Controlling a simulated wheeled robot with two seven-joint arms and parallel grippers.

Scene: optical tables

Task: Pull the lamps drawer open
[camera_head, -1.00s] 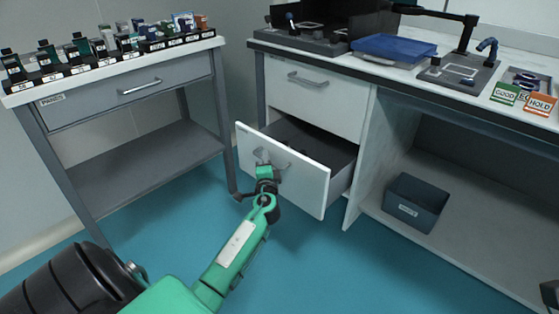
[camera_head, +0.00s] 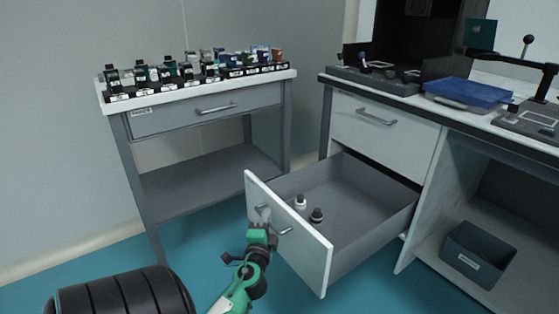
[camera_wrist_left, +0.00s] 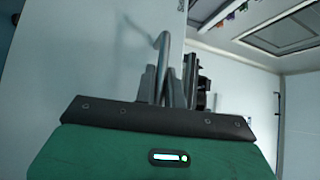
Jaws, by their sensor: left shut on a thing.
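The lower drawer (camera_head: 285,240) of the white cabinet stands well open, its grey inside showing. A small white-topped item (camera_head: 300,202) and a small dark item (camera_head: 317,215) sit in it near the front. My left gripper (camera_head: 263,222) is at the bar handle (camera_head: 284,231) on the drawer's front. In the left wrist view the gripper's fingers (camera_wrist_left: 168,88) are shut on the handle (camera_wrist_left: 163,60), with the white drawer front behind it. No label on this drawer can be read. My right gripper is out of view.
The upper drawer (camera_head: 385,130) of the cabinet is shut. A side table (camera_head: 215,165) with rows of small labelled items stands at the left. A dark bin (camera_head: 478,255) sits on the low shelf at the right. A blue tray (camera_head: 468,94) lies on the bench.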

